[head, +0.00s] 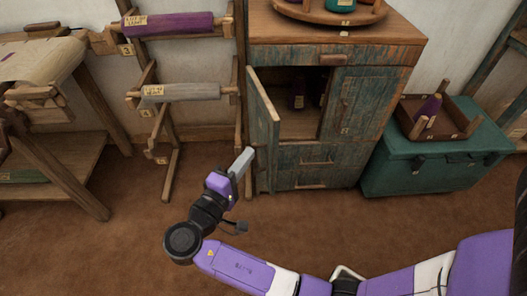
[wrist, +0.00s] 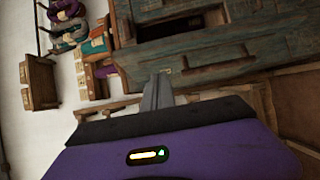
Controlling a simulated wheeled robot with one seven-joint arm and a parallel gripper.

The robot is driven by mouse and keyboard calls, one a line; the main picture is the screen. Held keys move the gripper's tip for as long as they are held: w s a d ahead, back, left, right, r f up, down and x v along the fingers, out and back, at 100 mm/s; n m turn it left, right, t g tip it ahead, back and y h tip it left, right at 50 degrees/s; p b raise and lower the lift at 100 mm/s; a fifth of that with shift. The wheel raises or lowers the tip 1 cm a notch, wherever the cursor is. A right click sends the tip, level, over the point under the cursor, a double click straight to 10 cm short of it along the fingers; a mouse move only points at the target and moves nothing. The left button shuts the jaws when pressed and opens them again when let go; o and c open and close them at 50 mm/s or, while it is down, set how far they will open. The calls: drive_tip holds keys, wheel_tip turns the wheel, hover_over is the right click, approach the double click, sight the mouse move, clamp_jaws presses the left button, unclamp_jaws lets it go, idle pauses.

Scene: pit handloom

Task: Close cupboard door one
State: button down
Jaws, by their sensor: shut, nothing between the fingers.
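The cupboard (head: 345,110) is weathered blue-green wood. Its left door (head: 263,118) stands swung open toward the left front, and its dark inside shows. The right door (head: 350,103), with a small label, is shut. My gripper (head: 247,154) is shut and empty, with its grey fingers pointing up toward the lower part of the open door. I cannot tell whether they touch it. In the wrist view my gripper (wrist: 158,88) points at blue-green wooden fronts of the cupboard (wrist: 210,58). I cannot make out the open door for certain there.
Drawers (head: 315,158) lie below the doors. A teal chest (head: 418,170) with a wooden tray (head: 465,126) stands at the right. A roller rack (head: 176,92) stands left of the cupboard. The brown floor in front is open.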

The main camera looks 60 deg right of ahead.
sight(271, 141)
drive_tip(key=shift+s+d, duration=0.35)
drive_tip(key=shift+d, duration=0.4)
drive_tip(key=shift+s+d, duration=0.4)
drive_tip(key=shift+d, duration=0.35)
drive_tip(key=shift+s+d, duration=0.35)
drive_tip(key=shift+d, duration=0.4)
drive_tip(key=shift+s+d, duration=0.1)
